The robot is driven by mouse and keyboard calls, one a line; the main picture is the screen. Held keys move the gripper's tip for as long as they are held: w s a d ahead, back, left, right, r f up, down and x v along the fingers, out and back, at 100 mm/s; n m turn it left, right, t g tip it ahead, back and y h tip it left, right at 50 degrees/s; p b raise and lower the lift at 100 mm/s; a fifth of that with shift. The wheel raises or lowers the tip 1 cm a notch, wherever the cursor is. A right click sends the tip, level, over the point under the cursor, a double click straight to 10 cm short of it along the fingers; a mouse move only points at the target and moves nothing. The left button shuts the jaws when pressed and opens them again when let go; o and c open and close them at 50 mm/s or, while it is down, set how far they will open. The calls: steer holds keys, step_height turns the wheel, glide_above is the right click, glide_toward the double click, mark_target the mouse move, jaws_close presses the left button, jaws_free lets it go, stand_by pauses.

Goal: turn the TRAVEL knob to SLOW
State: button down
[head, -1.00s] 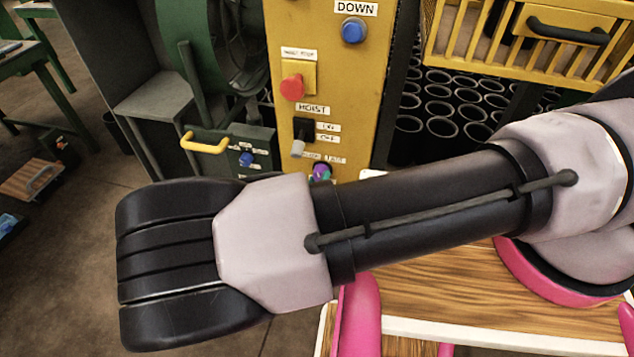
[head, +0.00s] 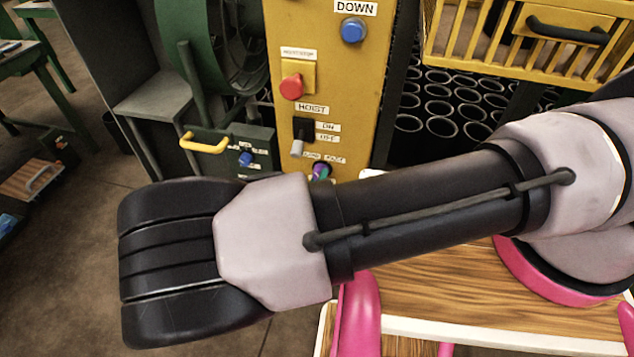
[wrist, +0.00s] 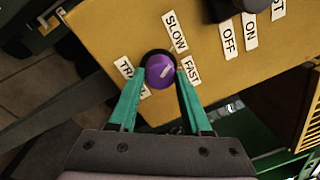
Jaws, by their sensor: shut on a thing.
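The TRAVEL knob (wrist: 158,73) is a round purple knob on the yellow panel (wrist: 110,45). It has a short white mark on its face, slanting toward the upper right in the wrist view, roughly between the SLOW label (wrist: 174,32) and the FAST label (wrist: 190,71). My gripper (wrist: 160,78) has its teal fingers on either side of the knob and is shut on it. The TRAVEL label (wrist: 126,70) is partly hidden by the left finger. In the head view the knob (head: 320,170) shows small, just above my arm.
The HOIST switch (head: 302,127) with ON and OFF labels is just above the knob in the head view. Higher are a red button (head: 291,87) and the blue DOWN button (head: 353,30). A yellow-handled drawer (head: 204,144) stands to the left.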

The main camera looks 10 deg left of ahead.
steer(key=shift+c, duration=1.8)
jaws_free()
steer(key=s+a, duration=0.1)
steer(key=s, duration=0.9)
steer(key=shift+s+a+f, duration=0.15)
steer(key=shift+s+f, duration=0.25)
